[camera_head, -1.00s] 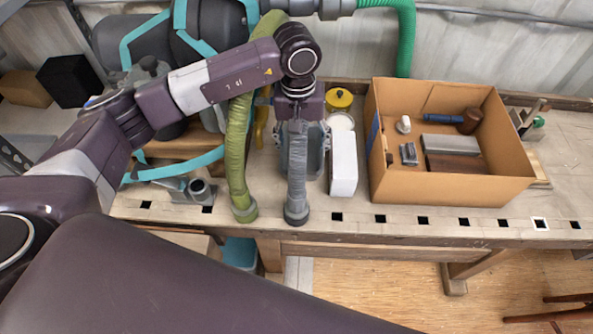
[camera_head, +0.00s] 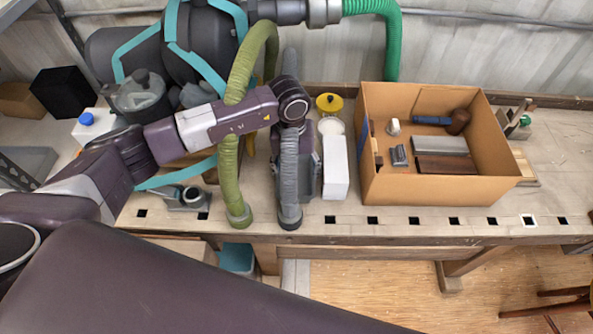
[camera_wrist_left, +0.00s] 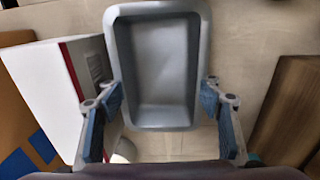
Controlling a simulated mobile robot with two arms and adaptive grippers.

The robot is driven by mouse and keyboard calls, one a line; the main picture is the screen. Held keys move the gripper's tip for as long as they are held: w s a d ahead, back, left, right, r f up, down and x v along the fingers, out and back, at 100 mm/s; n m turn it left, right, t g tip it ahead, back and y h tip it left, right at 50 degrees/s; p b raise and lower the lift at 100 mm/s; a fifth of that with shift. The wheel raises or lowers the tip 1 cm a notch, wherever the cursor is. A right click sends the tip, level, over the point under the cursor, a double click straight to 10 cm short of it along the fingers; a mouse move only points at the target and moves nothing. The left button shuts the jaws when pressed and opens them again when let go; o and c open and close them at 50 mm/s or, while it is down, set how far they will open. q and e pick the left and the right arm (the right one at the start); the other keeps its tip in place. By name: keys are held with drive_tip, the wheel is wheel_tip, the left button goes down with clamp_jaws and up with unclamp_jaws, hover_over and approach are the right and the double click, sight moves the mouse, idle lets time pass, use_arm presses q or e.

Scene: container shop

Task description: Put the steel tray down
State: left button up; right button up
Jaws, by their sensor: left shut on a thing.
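The steel tray (camera_wrist_left: 160,62) is a grey, rectangular, empty pan with a raised rim. In the left wrist view it sits upright between the two blue-padded fingers of my left gripper (camera_wrist_left: 160,88), which is shut on its near part. In the head view the tray (camera_head: 309,172) shows over the workbench (camera_head: 400,217), partly hidden by my arm and a grey hose. The hose and arm hide the fingers there. I cannot tell whether the tray's underside touches the bench. My right gripper is not in view.
A white box (camera_head: 335,168) stands close on the tray's right, beside a cardboard box (camera_head: 430,190) of tools. A green hose (camera_head: 231,180) and the grey hose (camera_head: 289,185) hang on the left. A yellow-lidded tin (camera_head: 329,102) stands behind. The bench's front strip has square holes.

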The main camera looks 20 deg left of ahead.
sight(294, 178)
use_arm(q)
drive_tip(key=o, duration=1.2)
drive_tip(key=shift+r+p, duration=0.3)
drive_tip(key=shift+s+a+r+b, duration=0.15)
drive_tip(key=shift+r+b, duration=0.65)
drive_tip(key=shift+r, duration=2.1)
drive_tip(key=shift+w+a+r+b, duration=0.15)
drive_tip(key=shift+r+b, duration=0.65)
drive_tip(key=shift+r, duration=2.1)
drive_tip(key=shift+s, duration=0.1)
